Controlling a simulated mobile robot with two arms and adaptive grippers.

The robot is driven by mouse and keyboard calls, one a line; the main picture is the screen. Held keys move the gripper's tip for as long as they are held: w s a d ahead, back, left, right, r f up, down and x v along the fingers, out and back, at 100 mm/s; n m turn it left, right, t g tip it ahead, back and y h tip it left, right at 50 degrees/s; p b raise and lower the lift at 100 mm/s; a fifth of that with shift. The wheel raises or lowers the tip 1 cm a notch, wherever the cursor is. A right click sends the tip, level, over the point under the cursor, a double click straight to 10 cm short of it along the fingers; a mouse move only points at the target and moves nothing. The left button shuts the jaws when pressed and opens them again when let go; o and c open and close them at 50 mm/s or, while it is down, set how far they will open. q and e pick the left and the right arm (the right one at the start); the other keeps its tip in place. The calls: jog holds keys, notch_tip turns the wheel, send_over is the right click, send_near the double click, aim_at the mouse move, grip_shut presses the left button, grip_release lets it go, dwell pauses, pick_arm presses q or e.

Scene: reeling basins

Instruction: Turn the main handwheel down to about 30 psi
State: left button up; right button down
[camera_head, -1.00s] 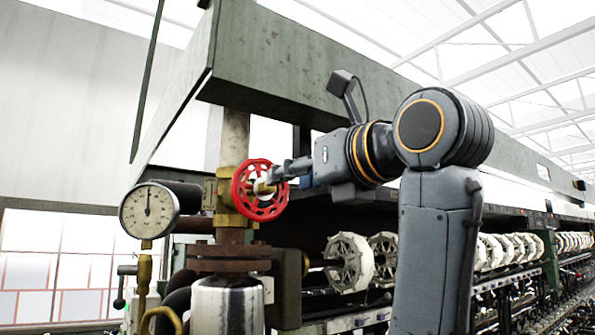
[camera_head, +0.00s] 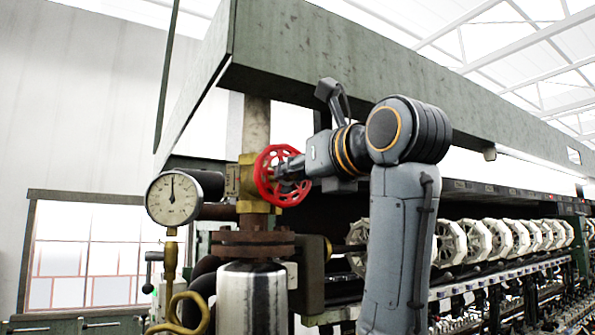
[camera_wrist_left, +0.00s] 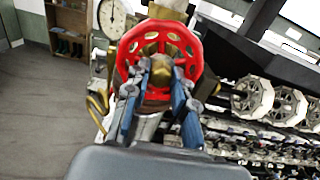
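The red handwheel (camera_head: 265,177) sits on a brass valve body (camera_head: 246,183) on the vertical pipe. My left gripper (camera_head: 276,174) reaches it from the right. In the left wrist view, my left gripper's fingertips (camera_wrist_left: 161,69) lie on either side of the brass hub (camera_wrist_left: 162,74), inside the red rim (camera_wrist_left: 194,51). Whether they grip the hub or only stand around it is unclear. The round pressure gauge (camera_head: 173,199) is left of the wheel, its needle pointing nearly straight up; its numbers are too small to read. My right gripper is not in view.
A green beam (camera_head: 350,62) runs above my arm. A flanged joint (camera_head: 252,243) and a metal cylinder (camera_head: 252,295) are below the valve. White reels (camera_head: 478,241) line the machine at right. A curved brass pipe (camera_head: 185,318) is at lower left.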

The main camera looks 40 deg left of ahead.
pick_arm(q)
grip_shut()
jog(key=m+b, duration=0.6)
jog(key=m, duration=2.2)
jog(key=shift+m, duration=0.4)
jog(key=o, duration=0.6)
grip_release()
